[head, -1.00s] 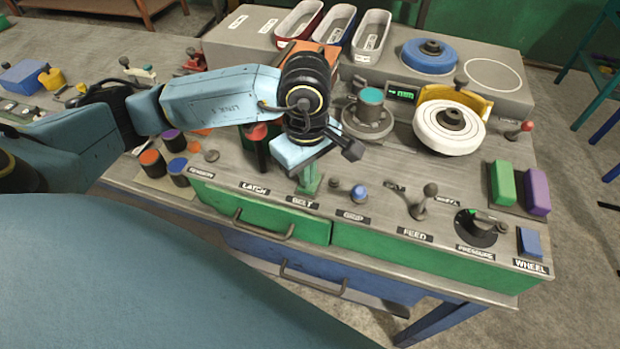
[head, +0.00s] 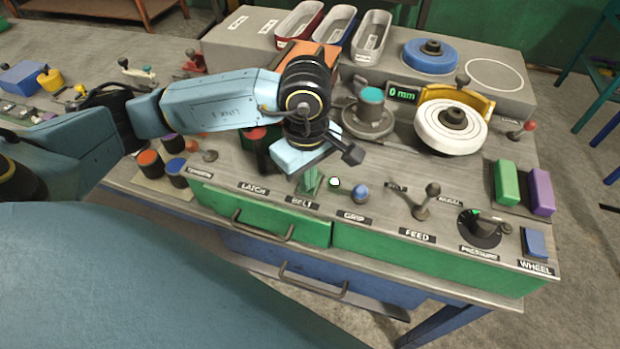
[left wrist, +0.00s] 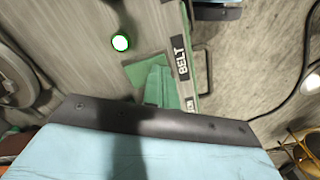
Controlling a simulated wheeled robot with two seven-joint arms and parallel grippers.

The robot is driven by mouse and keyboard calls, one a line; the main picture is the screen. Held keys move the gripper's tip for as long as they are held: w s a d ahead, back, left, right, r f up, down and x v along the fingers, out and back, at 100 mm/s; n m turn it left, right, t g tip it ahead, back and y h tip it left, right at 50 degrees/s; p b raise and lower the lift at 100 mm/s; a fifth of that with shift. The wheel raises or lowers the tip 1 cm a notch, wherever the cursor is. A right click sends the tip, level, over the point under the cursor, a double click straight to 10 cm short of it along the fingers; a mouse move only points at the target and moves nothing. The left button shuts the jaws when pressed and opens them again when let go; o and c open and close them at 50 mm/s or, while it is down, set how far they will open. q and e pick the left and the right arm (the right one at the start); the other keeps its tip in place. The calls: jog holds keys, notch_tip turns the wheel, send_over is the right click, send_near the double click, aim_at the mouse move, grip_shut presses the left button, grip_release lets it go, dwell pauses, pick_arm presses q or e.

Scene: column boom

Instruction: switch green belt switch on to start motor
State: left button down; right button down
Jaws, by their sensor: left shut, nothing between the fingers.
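The green belt switch (head: 311,182) stands behind the BELT label on the console's front edge. In the left wrist view, its green lever (left wrist: 157,84) lies tilted over a green base plate. A small round lamp (head: 335,182) beside it glows white with a green rim; it is also bright in the left wrist view (left wrist: 120,42). My left gripper (head: 306,160), with pale blue housing, is shut and empty just above and behind the switch. It hides part of the switch, and I cannot tell whether they touch. My right gripper is not in view.
A blue knob (head: 361,194) and a feed lever (head: 426,202) stand to the right of the switch. A red-topped cylinder (head: 256,145) is close on the left. A display (head: 402,93) reads 0 mm. A white wheel (head: 450,128) stands at the back right.

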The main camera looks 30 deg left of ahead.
pick_arm(q)
notch_tip(320, 180, up, 7)
jog(key=p, duration=0.3)
dwell(0.5)
